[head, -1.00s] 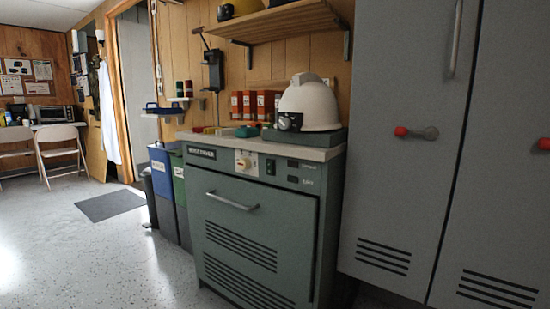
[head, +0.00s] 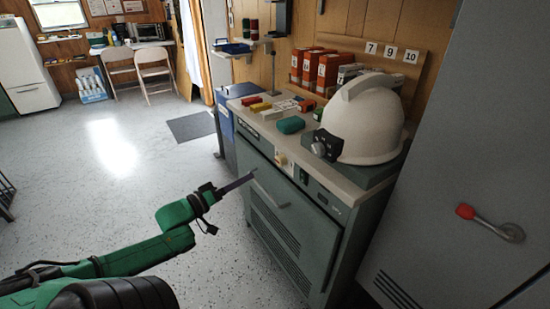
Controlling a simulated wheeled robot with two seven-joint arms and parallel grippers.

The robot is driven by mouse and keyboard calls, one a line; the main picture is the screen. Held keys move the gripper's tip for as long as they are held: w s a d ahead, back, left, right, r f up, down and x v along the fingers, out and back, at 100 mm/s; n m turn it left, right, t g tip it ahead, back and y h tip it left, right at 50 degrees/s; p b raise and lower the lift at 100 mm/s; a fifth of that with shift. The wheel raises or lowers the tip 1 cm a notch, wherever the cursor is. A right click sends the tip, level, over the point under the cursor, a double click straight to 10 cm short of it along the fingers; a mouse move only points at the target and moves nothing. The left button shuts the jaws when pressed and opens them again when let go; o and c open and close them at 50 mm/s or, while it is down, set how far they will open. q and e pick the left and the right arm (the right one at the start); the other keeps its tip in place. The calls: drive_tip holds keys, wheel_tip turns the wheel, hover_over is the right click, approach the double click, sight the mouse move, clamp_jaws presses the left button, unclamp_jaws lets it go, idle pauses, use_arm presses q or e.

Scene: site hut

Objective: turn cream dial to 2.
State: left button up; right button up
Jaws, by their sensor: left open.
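The cream dial (head: 281,159) is small on the front panel of the grey-green cabinet (head: 300,222), above its bar handle (head: 268,191). Its pointer setting and numbers are too small to read. My green left arm reaches in from the lower left. Its left gripper (head: 230,202) is open and empty, in front of the cabinet and left of the dial. One dark finger points toward the handle, and in the picture a gap separates it from the dial. My right gripper is not in view.
A white helmet (head: 366,122) with a headlamp sits on the cabinet's right end. Orange boxes (head: 318,70), a green item (head: 291,125) and small coloured blocks share the top. A grey locker (head: 450,190) with a red-knobbed handle stands close right.

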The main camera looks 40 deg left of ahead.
sight(278, 162)
use_arm(q)
drive_tip(key=w+b, duration=0.1)
drive_tip(key=w, duration=0.2)
drive_tip(key=w+d+b, duration=0.1)
drive_tip(key=w, duration=0.3)
drive_tip(key=w+b, duration=0.2)
drive_tip(key=w, duration=0.2)
drive_tip(key=shift+d+f, duration=0.2)
drive_tip(key=shift+d, duration=0.15)
drive_tip(key=shift+w+d+b, duration=0.2)
drive_tip(key=shift+w+b, duration=0.1)
drive_tip(key=shift+w, duration=1)
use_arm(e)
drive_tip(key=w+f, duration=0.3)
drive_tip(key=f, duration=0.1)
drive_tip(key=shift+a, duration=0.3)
use_arm(q)
clamp_jaws()
